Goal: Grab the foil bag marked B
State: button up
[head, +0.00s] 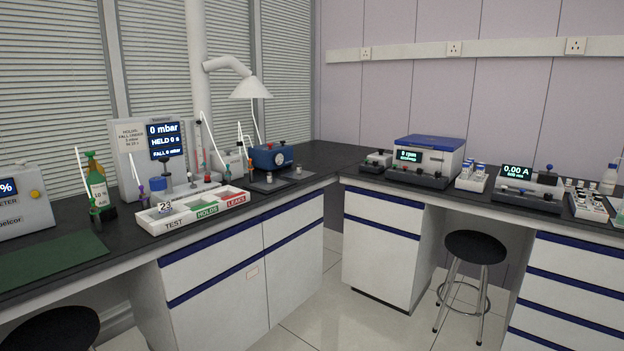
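I can make out no foil bag marked B in the head view. A white tray (190,219) on the left bench has sections labelled TEST, HOLDS and LEAKS. A small item with a label that looks like 23 (165,207) sits in the TEST section; its kind is too small to tell. My gripper is not in view.
The dark left bench holds a pressure display (164,141), a blue device (272,156) and a green mat (55,262). The right bench holds a blue-lidded machine (428,158), a current meter (524,187) and vial racks. A stool (475,247) stands on the open floor.

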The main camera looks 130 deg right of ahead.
aim_at(298, 174)
jog(key=k+z, duration=0.15)
jog(key=z, duration=0.35)
jog(key=k+l+z, duration=0.1)
jog(key=z, duration=0.4)
jog(key=k+l+z, duration=0.2)
jog(key=z, duration=0.3)
jog(key=k+l+z, duration=0.1)
jog(key=z, duration=0.4)
jog(key=k+l+z, duration=0.2)
jog(key=l+z, duration=0.15)
jog(key=l, duration=0.55)
jog(key=k+l+z, duration=0.1)
jog(key=l+z, duration=0.25)
jog(key=l, duration=0.6)
jog(key=l+z, duration=0.3)
jog(key=l, duration=1.5)
jog(key=i+l, duration=0.1)
jog(key=l, duration=0.75)
jog(key=u, duration=0.15)
jog(key=i+l, duration=0.05)
